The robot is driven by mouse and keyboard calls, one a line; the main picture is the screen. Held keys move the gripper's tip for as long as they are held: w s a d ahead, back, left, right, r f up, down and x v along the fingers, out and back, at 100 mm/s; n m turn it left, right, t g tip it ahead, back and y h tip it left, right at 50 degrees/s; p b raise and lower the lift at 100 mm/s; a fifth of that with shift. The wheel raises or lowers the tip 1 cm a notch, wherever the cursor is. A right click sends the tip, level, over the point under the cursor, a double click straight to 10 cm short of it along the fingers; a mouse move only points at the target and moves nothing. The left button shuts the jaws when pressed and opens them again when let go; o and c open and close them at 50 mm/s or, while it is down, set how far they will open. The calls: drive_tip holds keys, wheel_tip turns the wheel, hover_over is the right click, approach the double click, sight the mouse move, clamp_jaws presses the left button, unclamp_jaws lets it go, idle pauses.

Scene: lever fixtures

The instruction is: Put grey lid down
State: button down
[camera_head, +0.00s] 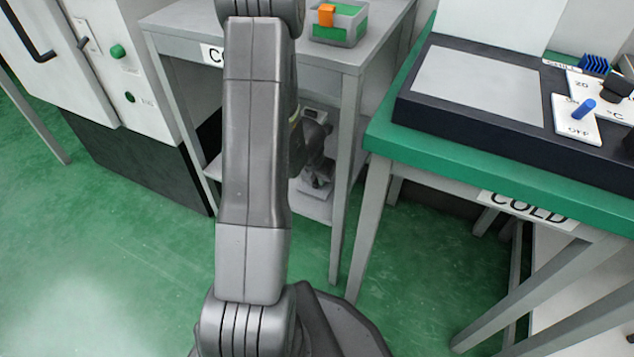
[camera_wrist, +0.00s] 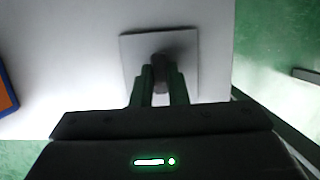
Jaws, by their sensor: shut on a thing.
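The grey lid shows in the wrist view as a flat square plate (camera_wrist: 186,43) with a dark grey knob (camera_wrist: 161,73) in its middle. My gripper (camera_wrist: 161,88) is shut on the knob, one finger on each side. The lid is over a pale shelf (camera_wrist: 70,60), near its right edge. I cannot tell whether its underside touches the shelf. In the head view my gripper (camera_head: 318,168) shows small and partly hidden behind my arm, below the table top and over the lower shelf; the lid is not clear there.
A blue-edged orange thing (camera_wrist: 5,92) is at the wrist view's left edge. A grey table (camera_head: 185,17) above the lower shelf bears a grey box with green and an orange block (camera_head: 340,22). Table legs stand close to my arm. A green-topped bench (camera_head: 400,115) stands right.

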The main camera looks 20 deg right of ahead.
drive_tip(key=shift+f, duration=0.2)
drive_tip(key=c, duration=1.4)
unclamp_jaws()
drive_tip(key=shift+r, duration=0.1)
drive_tip(key=shift+c, duration=0.2)
drive_tip(key=p+v, duration=0.9)
drive_tip(key=v, duration=0.3)
drive_tip(key=shift+r, duration=0.15)
